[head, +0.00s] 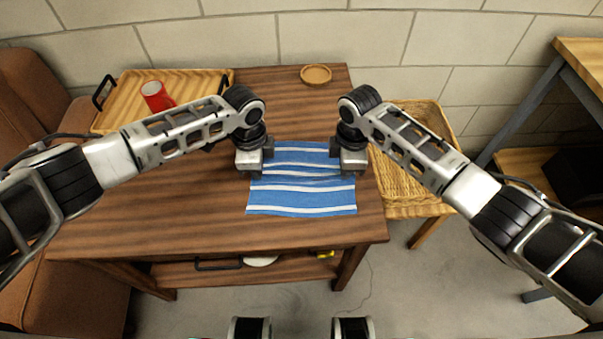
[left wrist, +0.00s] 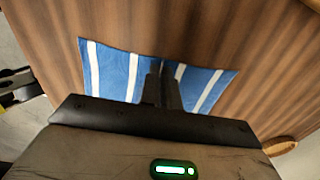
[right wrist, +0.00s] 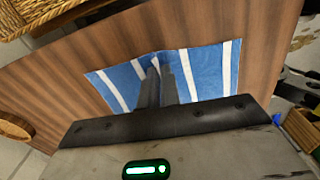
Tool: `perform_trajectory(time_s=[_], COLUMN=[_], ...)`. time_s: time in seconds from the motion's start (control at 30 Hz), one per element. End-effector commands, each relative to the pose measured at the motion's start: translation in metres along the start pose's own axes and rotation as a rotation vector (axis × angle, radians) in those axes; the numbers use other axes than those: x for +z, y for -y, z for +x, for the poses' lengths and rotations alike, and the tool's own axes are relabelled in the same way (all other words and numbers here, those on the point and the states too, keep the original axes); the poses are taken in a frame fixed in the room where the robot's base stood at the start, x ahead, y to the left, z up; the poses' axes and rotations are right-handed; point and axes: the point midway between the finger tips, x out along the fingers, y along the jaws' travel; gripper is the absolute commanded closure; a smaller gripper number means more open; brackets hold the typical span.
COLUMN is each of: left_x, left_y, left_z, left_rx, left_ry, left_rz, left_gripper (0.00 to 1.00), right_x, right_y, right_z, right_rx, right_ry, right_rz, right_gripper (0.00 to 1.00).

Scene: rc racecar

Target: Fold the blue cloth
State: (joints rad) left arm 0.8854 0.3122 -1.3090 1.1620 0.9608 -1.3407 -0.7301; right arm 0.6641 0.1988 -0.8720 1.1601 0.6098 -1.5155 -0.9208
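The blue cloth (head: 302,198) with white stripes lies on the wooden table, its near part flat and its middle slightly wrinkled between my grippers. My left gripper (head: 268,150) is at the cloth's left edge, and my right gripper (head: 334,148) is at its right edge. In the left wrist view the fingers (left wrist: 162,82) are close together on the edge of the cloth (left wrist: 118,72), which is pinched there. In the right wrist view the fingers (right wrist: 158,82) are likewise together on the cloth's edge (right wrist: 205,72). The cloth beneath the gripper bodies is hidden.
A wooden tray (head: 125,112) with a red cup (head: 157,96) stands at the table's back left. A round wooden dish (head: 315,74) is at the back edge. A wicker basket (head: 400,195) stands right of the table. Table (head: 160,220) left of the cloth is clear.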

Motion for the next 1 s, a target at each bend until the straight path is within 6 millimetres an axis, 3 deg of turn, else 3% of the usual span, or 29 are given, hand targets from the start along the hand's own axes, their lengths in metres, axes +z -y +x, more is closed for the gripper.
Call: perform_trajectory(time_s=[0.47, 1.0], left_x=[0.001, 0.001], left_y=[-0.001, 0.0], left_z=[-0.002, -0.045], left_rx=[0.001, 0.001], left_ry=[0.001, 0.001], left_rz=[-0.001, -0.001], left_gripper=[1.0, 1.0], right_x=[0.001, 0.001], right_y=[0.001, 0.0], right_z=[-0.001, -0.045], right_rx=[-0.004, -0.001], right_ry=[0.002, 0.001], right_rz=[0.001, 0.001], right_gripper=[1.0, 1.0])
